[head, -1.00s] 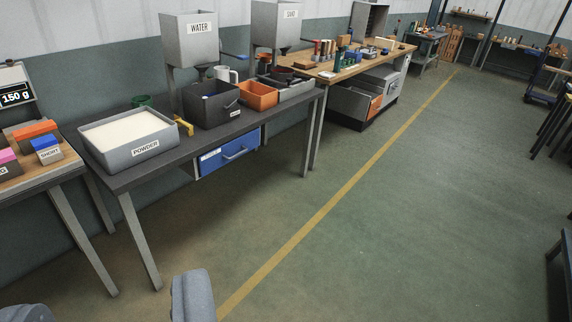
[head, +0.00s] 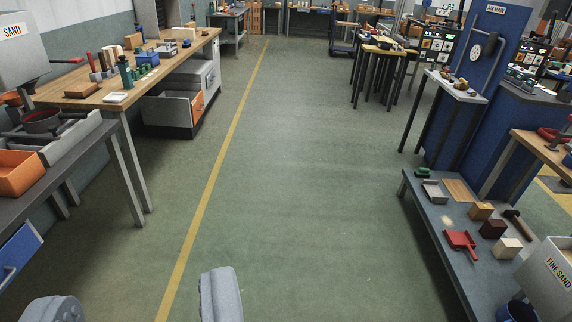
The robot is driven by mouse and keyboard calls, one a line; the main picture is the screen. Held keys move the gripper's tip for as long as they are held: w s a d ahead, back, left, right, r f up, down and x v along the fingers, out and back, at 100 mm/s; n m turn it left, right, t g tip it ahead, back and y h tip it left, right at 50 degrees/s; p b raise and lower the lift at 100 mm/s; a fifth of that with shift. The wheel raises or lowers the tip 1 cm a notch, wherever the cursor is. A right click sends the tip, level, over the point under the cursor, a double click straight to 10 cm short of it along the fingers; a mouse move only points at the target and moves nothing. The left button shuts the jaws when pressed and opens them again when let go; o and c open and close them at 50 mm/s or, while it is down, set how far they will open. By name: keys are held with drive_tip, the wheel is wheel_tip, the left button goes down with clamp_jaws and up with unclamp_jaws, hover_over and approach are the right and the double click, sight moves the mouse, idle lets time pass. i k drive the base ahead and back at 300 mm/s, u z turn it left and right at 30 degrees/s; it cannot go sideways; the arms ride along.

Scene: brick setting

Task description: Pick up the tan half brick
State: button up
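My gripper (head: 137,303) shows as two grey fingers at the bottom left, wide apart with only floor visible between them. Three small blocks stand on a low grey bench (head: 432,222) at the right, far from the gripper: a tan block (head: 481,211), a dark brown block (head: 492,230) and a cream block (head: 507,247). The tan one looks like the tan half brick, but its size is hard to judge from here.
A red dustpan (head: 461,241) and a hammer (head: 519,224) lie near the blocks. A fine sand bin (head: 552,277) stands at the bench's near end. Workbenches (head: 160,66) line the left. The green floor (head: 300,190) between is clear.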

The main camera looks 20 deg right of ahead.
sight(480, 211)
drive_tip(key=z, duration=0.65)
drive_tip(key=i, duration=1.15)
drive_tip(key=z, duration=1.15)
drive_tip(key=i, duration=1.65)
drive_tip(key=z, duration=0.3)
